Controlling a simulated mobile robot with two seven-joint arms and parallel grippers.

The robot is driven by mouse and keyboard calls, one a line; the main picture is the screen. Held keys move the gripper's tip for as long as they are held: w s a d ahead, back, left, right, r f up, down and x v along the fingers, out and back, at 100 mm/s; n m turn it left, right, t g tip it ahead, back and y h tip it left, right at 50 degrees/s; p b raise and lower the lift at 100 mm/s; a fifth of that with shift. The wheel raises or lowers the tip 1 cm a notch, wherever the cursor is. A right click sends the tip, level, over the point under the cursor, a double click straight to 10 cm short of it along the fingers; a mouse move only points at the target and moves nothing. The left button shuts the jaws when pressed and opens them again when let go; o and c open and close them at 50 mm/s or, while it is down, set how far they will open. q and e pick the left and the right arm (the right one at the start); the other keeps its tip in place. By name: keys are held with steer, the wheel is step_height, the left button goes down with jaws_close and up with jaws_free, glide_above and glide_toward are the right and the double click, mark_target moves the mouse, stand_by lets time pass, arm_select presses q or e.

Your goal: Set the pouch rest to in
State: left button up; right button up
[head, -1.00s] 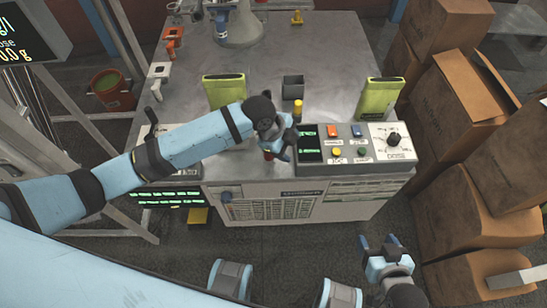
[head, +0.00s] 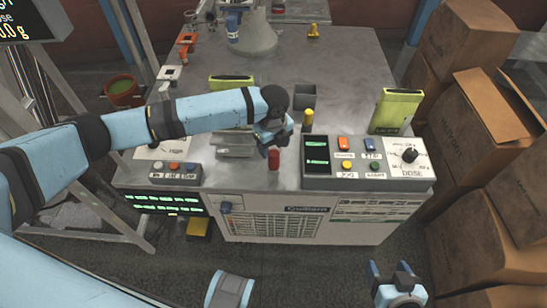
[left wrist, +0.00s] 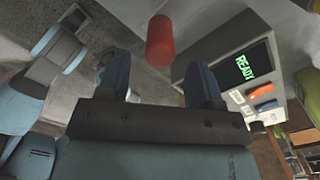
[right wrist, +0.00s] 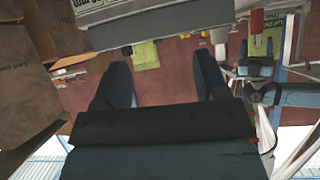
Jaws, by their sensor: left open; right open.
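A red upright knob (head: 274,160) stands at the front of the steel bench, left of the control panel. A grey metal piece (head: 237,144), possibly the pouch rest, lies left of it, partly hidden behind my left arm. My left gripper (head: 277,142) is open just behind and above the red knob. In the left wrist view the red knob (left wrist: 160,42) shows beyond the gap between the open fingers (left wrist: 158,78), not held. My right gripper (head: 391,268) is open and empty, low in front of the bench; its fingers (right wrist: 160,82) show nothing between them.
The control panel (head: 323,177) with buttons and a dose dial is right of the knob. A yellow-topped post (head: 307,118) stands behind the panel. Green pouches (head: 396,110) and a grey open box (head: 304,96) stand on the bench. Cardboard boxes (head: 483,105) crowd the right.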

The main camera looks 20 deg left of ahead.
mark_target(273, 152)
arm_select(q)
step_height(273, 152, down, 6)
steer(key=shift+r+b, duration=0.25)
steer(key=shift+b, duration=0.15)
steer(key=shift+w, duration=0.1)
jaws_close()
